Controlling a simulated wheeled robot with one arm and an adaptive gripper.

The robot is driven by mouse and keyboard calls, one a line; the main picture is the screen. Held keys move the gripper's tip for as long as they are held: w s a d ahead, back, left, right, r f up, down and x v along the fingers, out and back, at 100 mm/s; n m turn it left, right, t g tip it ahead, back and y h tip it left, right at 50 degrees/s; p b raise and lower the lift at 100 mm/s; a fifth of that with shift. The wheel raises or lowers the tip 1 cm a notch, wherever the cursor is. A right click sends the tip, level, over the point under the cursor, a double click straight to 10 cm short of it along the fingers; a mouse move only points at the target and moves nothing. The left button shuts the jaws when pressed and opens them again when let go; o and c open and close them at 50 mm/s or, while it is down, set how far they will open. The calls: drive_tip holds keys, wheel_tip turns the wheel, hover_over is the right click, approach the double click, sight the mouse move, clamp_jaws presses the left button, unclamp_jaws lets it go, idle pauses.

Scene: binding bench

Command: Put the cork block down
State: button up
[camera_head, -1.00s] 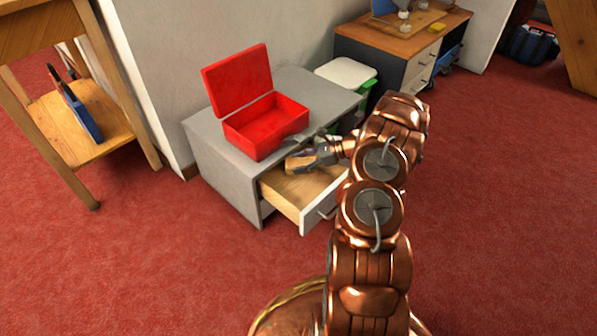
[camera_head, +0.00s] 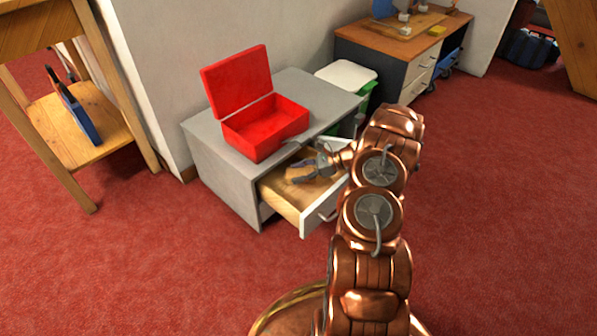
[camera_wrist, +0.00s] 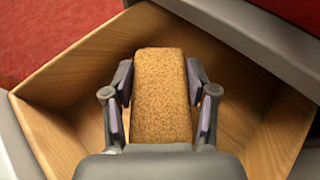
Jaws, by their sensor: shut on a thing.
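The cork block (camera_wrist: 161,95) is a tan speckled block between the two fingers of my gripper (camera_wrist: 160,103) in the wrist view. My gripper is shut on it. In the head view my gripper (camera_head: 302,173) is inside the open drawer (camera_head: 320,216) of the grey cabinet, with the cork block (camera_head: 297,175) at its tip. The drawer's wooden floor and walls (camera_wrist: 75,85) surround the block in the wrist view. I cannot tell whether the block touches the drawer floor.
An open red box (camera_head: 262,127) stands on the grey cabinet (camera_head: 215,160), just above the drawer. A white-lidded green bin (camera_head: 346,73) is behind it. A wooden table (camera_head: 20,40) stands at the left. The red carpet in front is clear.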

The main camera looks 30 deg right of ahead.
drive_tip(key=shift+f, duration=0.2)
drive_tip(key=o, duration=1.1)
drive_tip(key=shift+o, duration=0.2)
drive_tip(key=shift+r, duration=0.2)
drive_tip(key=shift+r, duration=0.2)
drive_tip(key=p+v, duration=0.4)
drive_tip(key=v, duration=0.8)
drive_tip(key=shift+r, duration=0.3)
drive_tip(key=shift+a, duration=0.15)
